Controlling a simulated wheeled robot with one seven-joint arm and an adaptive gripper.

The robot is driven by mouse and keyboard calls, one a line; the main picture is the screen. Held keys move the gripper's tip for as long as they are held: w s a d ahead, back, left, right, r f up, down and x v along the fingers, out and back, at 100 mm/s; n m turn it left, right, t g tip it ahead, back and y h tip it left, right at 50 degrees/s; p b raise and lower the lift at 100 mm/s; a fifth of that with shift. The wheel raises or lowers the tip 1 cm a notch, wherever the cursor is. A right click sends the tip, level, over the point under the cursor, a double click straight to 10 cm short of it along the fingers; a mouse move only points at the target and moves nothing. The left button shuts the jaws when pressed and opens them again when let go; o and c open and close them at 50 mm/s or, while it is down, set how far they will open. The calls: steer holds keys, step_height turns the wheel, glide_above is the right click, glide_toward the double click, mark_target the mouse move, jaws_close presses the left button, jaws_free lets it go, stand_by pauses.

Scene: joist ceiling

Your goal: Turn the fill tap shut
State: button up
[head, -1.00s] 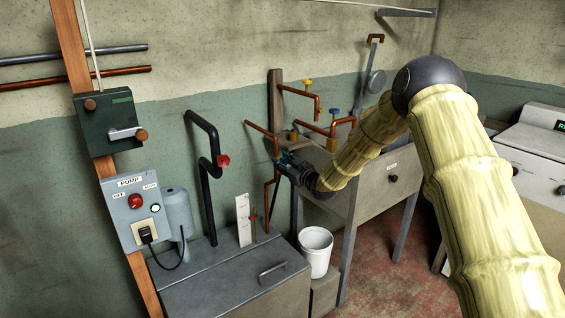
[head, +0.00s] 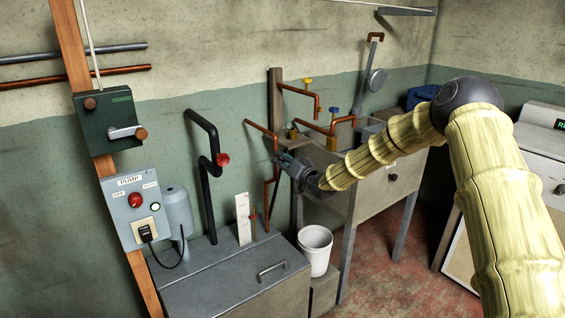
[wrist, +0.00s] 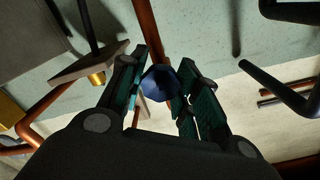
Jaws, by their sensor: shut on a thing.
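A dark blue faceted tap knob (wrist: 160,83) sits between the fingers of my gripper (wrist: 162,72) in the wrist view. The fingers are shut on it from both sides. A copper pipe (wrist: 150,35) runs behind the knob. In the head view my gripper (head: 282,161) is at the copper pipe (head: 268,192) that runs down the wall towards the grey tank (head: 225,280). There my gripper hides the knob. No label on this tap is readable, and how far it is turned cannot be told.
A black pipe with a red handle (head: 222,160) stands left of my gripper. Yellow (head: 307,80) and blue (head: 333,111) taps sit above the sink to the right. A white bucket (head: 315,250) stands below. A pump box (head: 136,207) hangs at the left.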

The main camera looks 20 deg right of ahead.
steer(key=shift+d+m, duration=0.1)
steer(key=shift+m, duration=0.6)
steer(key=o, duration=1)
steer(key=v, duration=1.2)
